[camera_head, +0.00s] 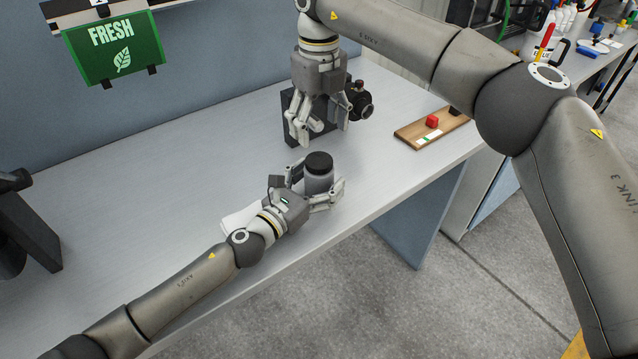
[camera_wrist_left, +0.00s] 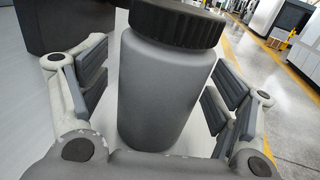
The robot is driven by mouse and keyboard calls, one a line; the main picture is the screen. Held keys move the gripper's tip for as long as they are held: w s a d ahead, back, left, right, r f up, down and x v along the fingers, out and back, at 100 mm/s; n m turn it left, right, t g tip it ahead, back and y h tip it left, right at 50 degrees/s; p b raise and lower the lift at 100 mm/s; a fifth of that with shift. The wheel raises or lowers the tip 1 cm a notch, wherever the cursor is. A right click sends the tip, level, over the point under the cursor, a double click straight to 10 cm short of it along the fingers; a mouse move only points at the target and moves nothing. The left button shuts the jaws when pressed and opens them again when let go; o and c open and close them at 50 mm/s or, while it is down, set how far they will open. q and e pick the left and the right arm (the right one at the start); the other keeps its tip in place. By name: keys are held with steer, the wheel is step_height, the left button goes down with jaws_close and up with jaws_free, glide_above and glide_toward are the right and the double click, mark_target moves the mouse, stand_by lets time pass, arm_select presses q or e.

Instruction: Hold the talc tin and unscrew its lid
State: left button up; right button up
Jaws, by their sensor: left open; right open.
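The talc tin (camera_head: 318,181) is a grey cylinder with a black ribbed lid (camera_head: 319,163), standing upright on the table. The lid sits on top of the tin. My left gripper (camera_head: 318,192) is open, with its fingers on either side of the tin's body. In the left wrist view the tin (camera_wrist_left: 165,85) stands between the open fingers, and gaps show on both sides. My right gripper (camera_head: 322,132) is open and empty, pointing down above and behind the tin.
A dark device with a round knob (camera_head: 360,103) stands behind my right gripper. A wooden board (camera_head: 425,129) with a red block lies to the right. The table's front edge is close to the tin.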

mark_target(319, 160)
arm_select(q)
jaws_close()
arm_select(e)
steer(key=m, duration=0.4)
steer(key=shift+m, duration=0.4)
steer(key=m, duration=0.9)
steer(key=shift+m, duration=0.4)
steer(key=m, duration=0.3)
steer(key=shift+f, duration=4.05)
steer(key=shift+c, duration=0.3)
